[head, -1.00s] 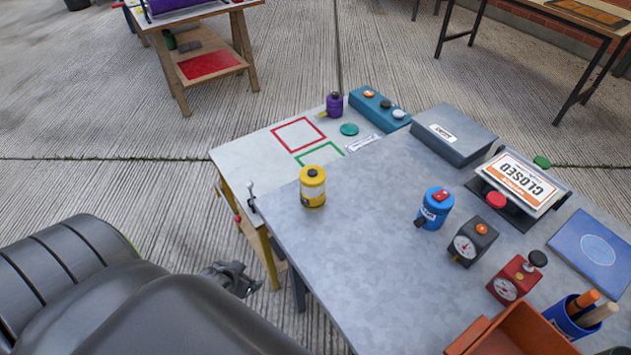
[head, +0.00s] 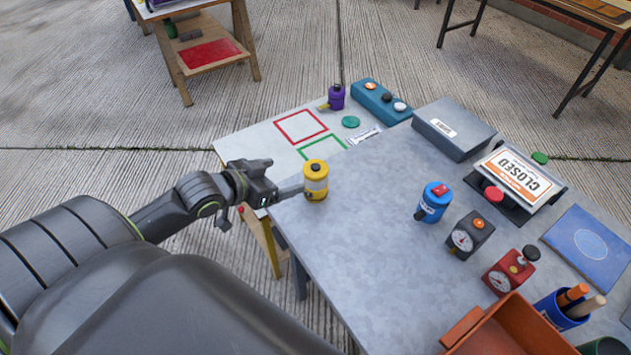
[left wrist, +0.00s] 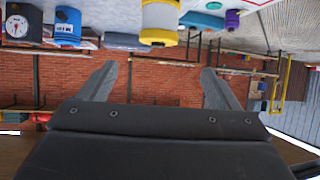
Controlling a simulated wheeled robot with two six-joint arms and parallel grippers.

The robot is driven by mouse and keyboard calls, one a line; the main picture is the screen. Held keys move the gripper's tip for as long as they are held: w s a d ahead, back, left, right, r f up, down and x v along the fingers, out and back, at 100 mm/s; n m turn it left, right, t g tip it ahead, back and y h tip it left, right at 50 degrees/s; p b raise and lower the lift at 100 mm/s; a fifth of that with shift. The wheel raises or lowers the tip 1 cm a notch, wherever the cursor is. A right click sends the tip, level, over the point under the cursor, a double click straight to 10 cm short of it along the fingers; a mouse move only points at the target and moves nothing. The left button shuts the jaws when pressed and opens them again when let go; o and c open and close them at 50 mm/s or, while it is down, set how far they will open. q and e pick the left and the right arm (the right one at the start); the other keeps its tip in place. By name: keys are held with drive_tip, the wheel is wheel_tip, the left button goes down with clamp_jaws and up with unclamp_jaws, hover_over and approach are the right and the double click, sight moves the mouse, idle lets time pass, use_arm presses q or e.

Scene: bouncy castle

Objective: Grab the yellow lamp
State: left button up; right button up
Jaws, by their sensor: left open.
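The yellow lamp (head: 315,182), a small cylinder with a pale band, stands upright near the left edge of the grey metal table (head: 350,245). My left gripper (head: 289,191) has come in from the left, its fingers pointing at the lamp and very close to its left side. Whether they touch it I cannot tell. In the left wrist view, which looks upside down, the gripper (left wrist: 158,82) is open with nothing between its fingers. There the yellow lamp (left wrist: 159,22) hangs at the top edge, partly cut off, roughly centred between the fingers sideways. My right gripper is not in view.
A blue lamp (head: 434,202) and a black gauge box (head: 470,233) stand to the right. A purple lamp (head: 336,97) and a teal button box (head: 380,103) stand behind. An orange bin (head: 510,330) is at the front right. The table's middle is clear.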

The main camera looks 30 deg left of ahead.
sight(313, 170)
use_arm(q)
drive_tip(key=x, duration=0.9)
drive_tip(key=shift+w+d+f, duration=0.1)
drive_tip(key=shift+w+f, duration=0.05)
drive_tip(key=shift+w, duration=0.1)
drive_tip(key=shift+p+x, duration=0.45)
drive_tip(key=shift+x, duration=2.2)
drive_tip(key=shift+s+f, duration=0.1)
drive_tip(key=shift+s, duration=0.05)
drive_tip(key=c, duration=1.3)
